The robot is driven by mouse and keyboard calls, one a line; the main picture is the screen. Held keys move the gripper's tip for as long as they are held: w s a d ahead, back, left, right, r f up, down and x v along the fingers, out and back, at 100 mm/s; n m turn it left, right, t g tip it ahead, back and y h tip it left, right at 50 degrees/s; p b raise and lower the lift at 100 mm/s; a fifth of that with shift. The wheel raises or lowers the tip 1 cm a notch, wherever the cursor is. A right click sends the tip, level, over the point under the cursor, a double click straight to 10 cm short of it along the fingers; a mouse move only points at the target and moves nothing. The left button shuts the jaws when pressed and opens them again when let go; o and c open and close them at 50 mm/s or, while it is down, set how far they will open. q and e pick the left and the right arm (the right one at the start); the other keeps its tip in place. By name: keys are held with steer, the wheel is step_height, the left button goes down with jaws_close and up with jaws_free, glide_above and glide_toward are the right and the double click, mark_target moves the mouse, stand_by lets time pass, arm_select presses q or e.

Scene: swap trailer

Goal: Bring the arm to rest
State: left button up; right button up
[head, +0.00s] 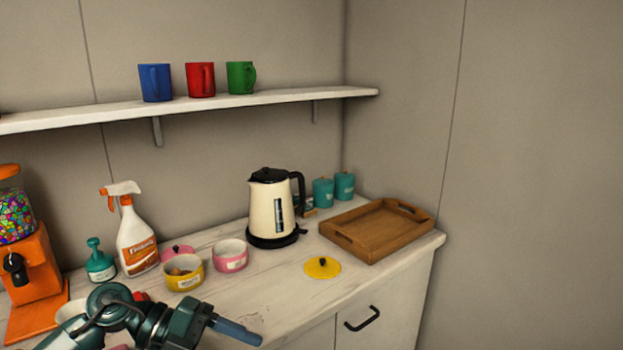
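One arm comes in from the lower left, dark teal, and I take it as my left. Its gripper (235,332) points right, over the front of the counter (285,300). Its fingers are seen side-on as one blue-grey bar, so I cannot tell whether they are open or shut. I see nothing clearly held. My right gripper is not in view.
Near the arm are a yellow bowl (184,273), a pink bowl (230,256), a spray bottle (136,240) and an orange dispenser (35,265). A kettle (268,212), yellow lid (322,267) and wooden tray (375,232) stand farther right. Three mugs sit on the shelf (250,98).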

arm_select(q)
steer(key=s+d+r+n+t+h, duration=0.1)
steer(key=d+n+t+h, duration=0.3)
steer(key=d+t+h, duration=0.15)
steer(key=s+a+f+n+t+y, duration=0.1)
steer(key=a+f+n+t+y, duration=0.2)
steer(key=f+n+t+y, duration=0.5)
steer(key=a+f+n+t+y, duration=0.3)
steer(key=f+n+y, duration=0.15)
steer(key=n, duration=0.75)
steer(key=s+f+n+g+y, duration=0.2)
steer(key=s+f+n+g, duration=0.2)
steer(key=s+f, duration=0.6)
steer(key=shift+s+a+f+g+y, duration=0.2)
steer(key=shift+s+f+g+y, duration=0.1)
steer(key=shift+f+g, duration=0.45)
